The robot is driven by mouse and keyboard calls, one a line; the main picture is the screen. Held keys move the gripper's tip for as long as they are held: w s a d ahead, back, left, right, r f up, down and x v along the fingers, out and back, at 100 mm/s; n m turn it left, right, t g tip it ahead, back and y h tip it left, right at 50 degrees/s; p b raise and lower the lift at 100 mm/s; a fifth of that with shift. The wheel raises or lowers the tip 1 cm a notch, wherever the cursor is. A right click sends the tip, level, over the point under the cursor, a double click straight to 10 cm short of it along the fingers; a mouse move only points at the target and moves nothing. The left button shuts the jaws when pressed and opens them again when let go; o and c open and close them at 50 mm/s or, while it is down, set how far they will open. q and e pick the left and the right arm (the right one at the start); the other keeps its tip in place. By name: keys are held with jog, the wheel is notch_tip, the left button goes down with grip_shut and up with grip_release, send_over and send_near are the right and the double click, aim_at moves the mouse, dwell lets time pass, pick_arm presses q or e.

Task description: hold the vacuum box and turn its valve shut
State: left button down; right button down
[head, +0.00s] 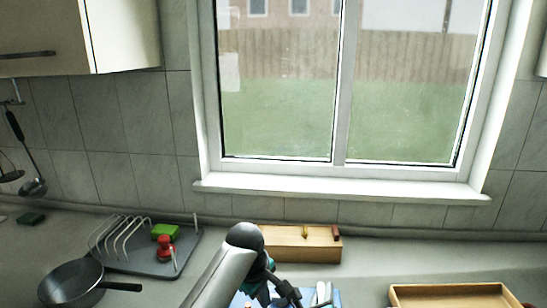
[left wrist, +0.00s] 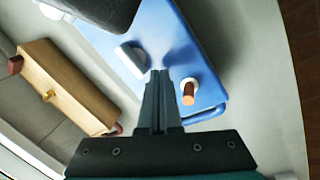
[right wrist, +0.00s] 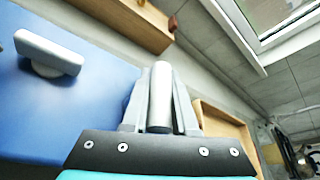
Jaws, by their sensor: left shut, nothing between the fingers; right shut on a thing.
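My left gripper (left wrist: 158,78) is shut and empty over the box, beside the peg. My right gripper (right wrist: 160,80) is shut on a silver upright cylinder (right wrist: 160,105) beside the box.
A wooden box (head: 300,242) stands behind the blue box, below the window. A wooden tray (head: 450,296) lies to the right. A dish rack (head: 150,255) with a red item and green sponge, and a pan (head: 72,284), are at left. My arm covers part of the front counter.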

aim_at(278, 302)
pick_arm(q)
jog(key=shift+w+d, duration=0.25)
jog(key=shift+d, duration=0.2)
dwell(0.6)
jog(key=shift+d, duration=0.25)
pick_arm(e)
jog(key=shift+a, duration=0.15)
pick_arm(q)
jog(key=shift+s+d, duration=0.1)
jog(key=shift+s+d, duration=0.35)
jog(key=shift+s, duration=0.1)
jog(key=shift+s+d, duration=0.1)
jog(key=shift+d, duration=0.1)
jog(key=shift+d, duration=0.2)
pick_arm(e)
jog(key=shift+d, duration=0.2)
dwell(0.3)
pick_arm(q)
jog(key=shift+s, duration=0.15)
